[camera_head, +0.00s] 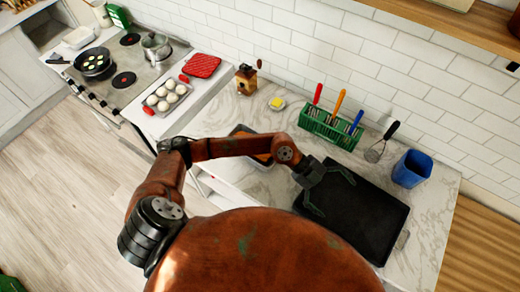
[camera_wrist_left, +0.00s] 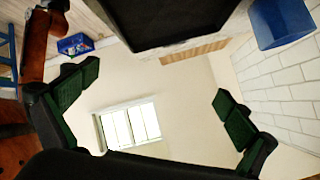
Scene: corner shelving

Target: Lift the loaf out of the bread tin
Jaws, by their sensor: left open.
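A dark tin (camera_head: 236,130) is on the marble counter, partly hidden behind my left arm. A brown surface (camera_head: 263,158) shows inside it, likely the loaf, but most of it is covered by the arm. My left gripper (camera_head: 330,192) is open and empty, to the right of the tin and over a large black tray (camera_head: 378,215). In the left wrist view the gripper (camera_wrist_left: 156,82) has its fingers wide apart with nothing between them. Neither tin nor loaf can be made out there. My right gripper is not in view.
A green rack (camera_head: 328,128) with colourful-handled utensils, a whisk (camera_head: 376,152) and a blue container (camera_head: 411,168) stand along the wall. A butter dish (camera_head: 277,103), a tray of white buns (camera_head: 166,97) and a red mat (camera_head: 202,66) lie farther left. The stove is at upper left.

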